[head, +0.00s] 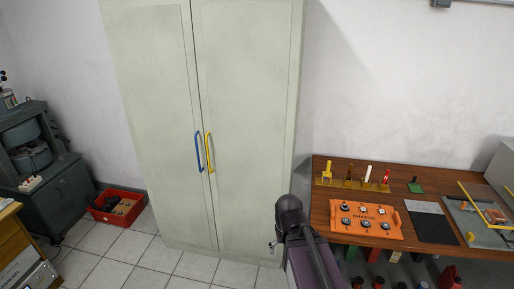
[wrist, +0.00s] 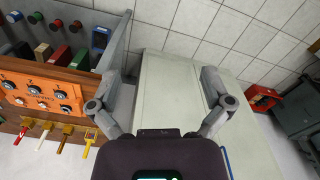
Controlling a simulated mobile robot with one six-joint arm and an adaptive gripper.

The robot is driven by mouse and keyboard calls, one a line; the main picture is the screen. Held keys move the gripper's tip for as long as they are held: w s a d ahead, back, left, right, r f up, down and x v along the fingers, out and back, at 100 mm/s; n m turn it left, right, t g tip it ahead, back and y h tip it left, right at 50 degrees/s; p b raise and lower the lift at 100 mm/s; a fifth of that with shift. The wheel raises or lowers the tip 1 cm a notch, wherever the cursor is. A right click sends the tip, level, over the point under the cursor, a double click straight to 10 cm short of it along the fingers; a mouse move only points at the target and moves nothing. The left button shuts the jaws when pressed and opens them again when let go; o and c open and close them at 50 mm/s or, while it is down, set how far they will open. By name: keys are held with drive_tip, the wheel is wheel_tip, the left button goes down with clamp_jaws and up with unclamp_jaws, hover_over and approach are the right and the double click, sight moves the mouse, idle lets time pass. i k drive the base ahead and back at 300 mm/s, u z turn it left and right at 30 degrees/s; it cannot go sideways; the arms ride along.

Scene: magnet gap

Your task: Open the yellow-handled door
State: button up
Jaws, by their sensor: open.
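The tall pale green cabinet (head: 150,120) has two doors, both shut. The yellow handle (head: 209,153) is a vertical bar on the inner edge of the right door (head: 245,120). A blue handle (head: 198,152) sits close beside it on the left door. My gripper (wrist: 160,85) is open and empty, its two fingers spread wide in the wrist view, with the cabinet (wrist: 165,75) beyond them. In that upside-down view the blue handle (wrist: 227,162) shows at the bottom edge, and the yellow handle is hidden. In the head view my arm is right of and below the handles, apart from them.
A wooden workbench (head: 330,180) stands right of the cabinet, with an orange panel (head: 365,220) and small tools on it. A red crate (head: 117,208) and a grey machine (head: 45,165) stand left. The tiled floor (head: 135,250) before the cabinet is clear.

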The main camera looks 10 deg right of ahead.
sight(247, 52)
drive_tip(key=z, duration=0.15)
drive_tip(key=i, duration=0.85)
drive_tip(key=u, duration=0.15)
